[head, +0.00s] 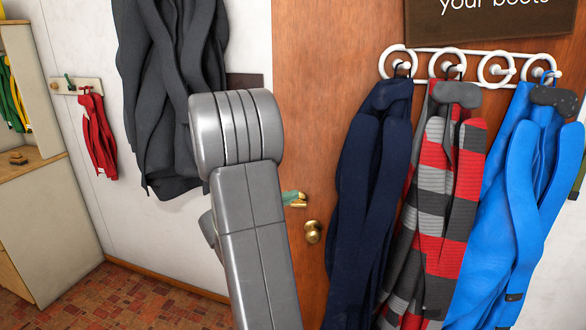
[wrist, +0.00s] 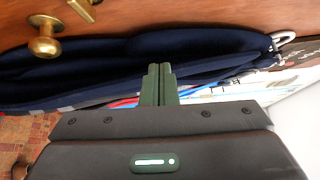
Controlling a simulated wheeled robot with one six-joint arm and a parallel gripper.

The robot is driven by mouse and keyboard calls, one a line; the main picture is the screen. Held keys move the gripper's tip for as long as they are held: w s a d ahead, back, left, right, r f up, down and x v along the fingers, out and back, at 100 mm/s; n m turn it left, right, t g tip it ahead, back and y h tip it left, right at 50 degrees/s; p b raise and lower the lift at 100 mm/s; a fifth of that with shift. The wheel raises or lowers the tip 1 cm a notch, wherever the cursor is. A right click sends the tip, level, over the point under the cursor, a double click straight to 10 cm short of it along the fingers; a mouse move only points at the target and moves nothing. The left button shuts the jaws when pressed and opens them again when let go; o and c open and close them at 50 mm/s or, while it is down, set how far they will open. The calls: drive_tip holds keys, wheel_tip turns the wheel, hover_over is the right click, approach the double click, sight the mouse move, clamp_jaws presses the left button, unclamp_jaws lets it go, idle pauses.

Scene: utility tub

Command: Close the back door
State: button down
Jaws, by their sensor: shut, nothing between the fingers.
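The brown wooden door (head: 300,110) stands behind my arm in the head view. Its brass knob (head: 313,232) shows right of my arm, with a small brass fitting (head: 298,204) above it. Whether the door is fully closed or ajar, I cannot tell. In the wrist view the door (wrist: 180,14) fills the top edge, with the knob (wrist: 45,46) at upper left. My gripper (wrist: 158,70) is shut and empty, its dark green fingers pointing at the navy coat (wrist: 190,50). The knob is well left of the fingers there. In the head view my arm hides most of the gripper.
A white scroll hook rack (head: 470,66) on the door holds the navy coat, a striped coat (head: 440,200) and a blue coat (head: 510,200). A grey coat (head: 165,100) hangs left of the door. A cabinet (head: 45,220) stands at left; the tiled floor (head: 120,300) before it is clear.

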drive_tip(key=w+a+n+t, duration=0.1)
drive_tip(key=p, duration=0.2)
approach(320, 172)
drive_tip(key=d, duration=0.4)
drive_tip(key=w, duration=0.1)
drive_tip(key=w+p, duration=0.1)
drive_tip(key=shift+w+d+r, duration=0.1)
drive_tip(key=shift+w+r, duration=0.15)
drive_tip(key=shift+w, duration=0.7)
